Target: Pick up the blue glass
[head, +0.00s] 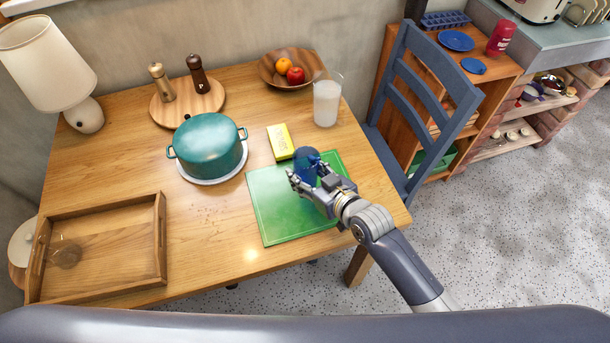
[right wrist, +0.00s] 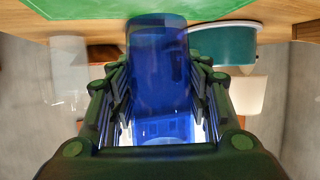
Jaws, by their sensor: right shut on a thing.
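The blue glass (head: 306,160) is dark blue and see-through and is at the upper part of the green cutting board (head: 275,217) on the wooden table. My right gripper (head: 308,172) is shut on it, partly hiding it in the head view. In the right wrist view the blue glass (right wrist: 160,75) fills the space between the two fingers of the gripper (right wrist: 160,100), with the green board (right wrist: 130,8) close to its end. I cannot tell whether the glass touches the board. My left gripper is not in view.
A yellow box (head: 280,142) lies just behind the board, and a teal pot (head: 208,148) stands to its left. A pitcher (head: 327,98) of white liquid and a fruit bowl (head: 272,72) are farther back. A blue chair (head: 400,95) stands right.

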